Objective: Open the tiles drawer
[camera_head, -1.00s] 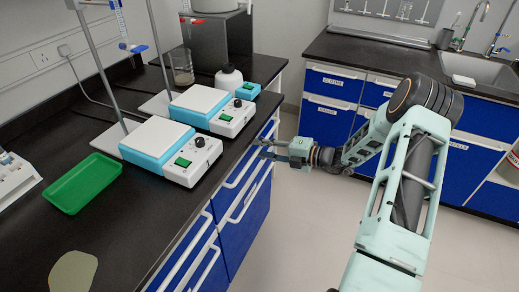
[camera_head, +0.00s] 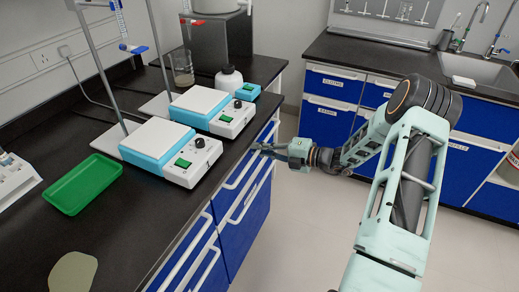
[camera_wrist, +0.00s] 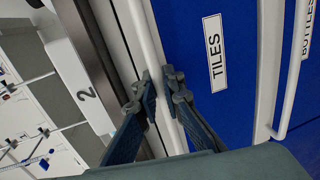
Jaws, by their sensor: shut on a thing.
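The tiles drawer is a blue front (camera_wrist: 205,25) with a white "TILES" label (camera_wrist: 214,53) in the wrist view. A white bar handle (camera_wrist: 142,30) runs along its edge. My gripper (camera_wrist: 161,78) has one finger on each side of this handle and is shut on it. In the head view my gripper (camera_head: 261,149) is at the front of the left-hand counter, at the upper row of drawers. Its fingers hide part of the handle there. The drawer looks closed.
A drawer labelled "BOTTLES" (camera_wrist: 302,35) with its own white handle lies beside it. Two hot plates (camera_head: 172,150) (camera_head: 213,107) and a green tray (camera_head: 84,183) stand on the black counter above. The floor (camera_head: 300,225) in front of the drawers is clear.

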